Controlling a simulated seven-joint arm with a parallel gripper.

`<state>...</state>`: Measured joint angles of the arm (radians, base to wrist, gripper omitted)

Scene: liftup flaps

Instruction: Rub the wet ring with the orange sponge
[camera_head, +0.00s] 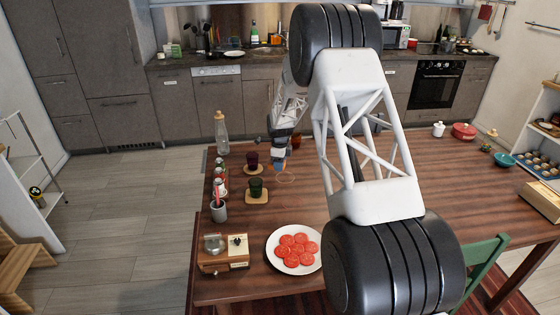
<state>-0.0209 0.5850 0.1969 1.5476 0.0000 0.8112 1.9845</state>
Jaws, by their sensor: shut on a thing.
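My gripper (279,163) is low over the wooden table (320,180), in the middle left part. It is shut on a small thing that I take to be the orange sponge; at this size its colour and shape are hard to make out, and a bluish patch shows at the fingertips. A faint pale ring (284,177) shows on the wood just in front of the fingertips, close to them. I cannot tell whether the sponge touches the table or the ring. My upper arm hides part of the table to the right.
A plate of red slices (294,248) and a wooden box (223,257) lie nearer. A red pot (464,132) stands far right.

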